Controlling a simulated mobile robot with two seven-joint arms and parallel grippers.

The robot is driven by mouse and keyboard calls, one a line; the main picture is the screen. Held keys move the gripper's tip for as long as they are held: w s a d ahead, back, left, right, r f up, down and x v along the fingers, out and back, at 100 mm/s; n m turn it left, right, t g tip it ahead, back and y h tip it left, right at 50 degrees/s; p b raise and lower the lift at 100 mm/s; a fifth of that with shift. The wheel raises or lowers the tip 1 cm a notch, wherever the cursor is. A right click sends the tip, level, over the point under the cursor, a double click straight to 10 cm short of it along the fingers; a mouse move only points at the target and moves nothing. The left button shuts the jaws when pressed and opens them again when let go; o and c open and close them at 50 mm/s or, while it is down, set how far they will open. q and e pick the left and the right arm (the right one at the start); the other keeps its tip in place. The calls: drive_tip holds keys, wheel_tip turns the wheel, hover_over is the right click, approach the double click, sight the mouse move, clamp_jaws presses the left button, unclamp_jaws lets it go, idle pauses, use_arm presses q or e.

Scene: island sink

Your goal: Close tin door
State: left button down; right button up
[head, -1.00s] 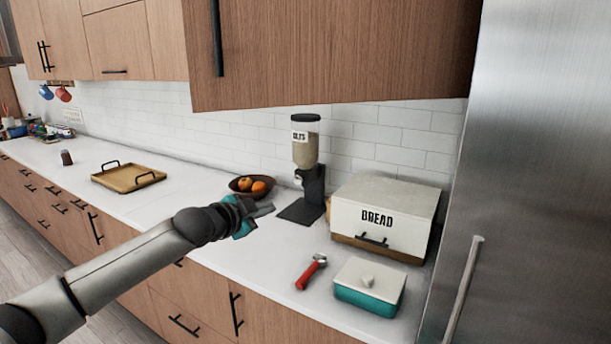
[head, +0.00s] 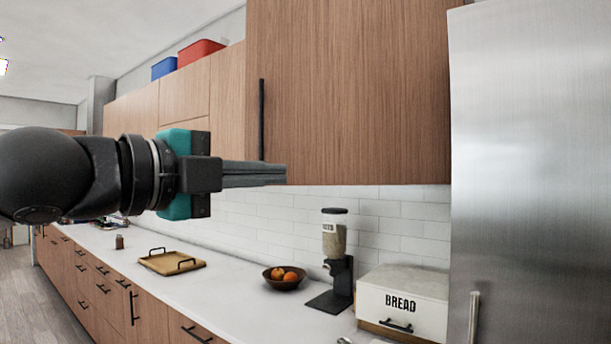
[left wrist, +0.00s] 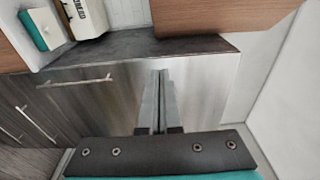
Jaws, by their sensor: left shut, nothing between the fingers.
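The bread tin (head: 403,303) stands on the counter at the lower right of the head view, beside the fridge. It is a white box with "BREAD" on its front panel and a black handle low on it. The front panel stands upright and looks shut. My left gripper (head: 285,174) is shut and empty. In the head view it shows high in front of the wall cabinets, up and to the left of the tin. My right gripper is not in view.
The steel fridge (head: 540,180) fills the right side. A cereal dispenser (head: 334,255) and a fruit bowl (head: 284,282) stand left of the tin. A wooden tray (head: 171,262) lies farther left.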

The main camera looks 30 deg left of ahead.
use_arm(q)
drive_tip(key=w+a+p, duration=0.2)
drive_tip(key=w+p, duration=0.3)
drive_tip(key=w, duration=0.6)
drive_tip(key=shift+w, duration=0.25)
idle(0.9)
drive_tip(key=shift+a+r, duration=0.1)
drive_tip(key=shift+a, duration=0.1)
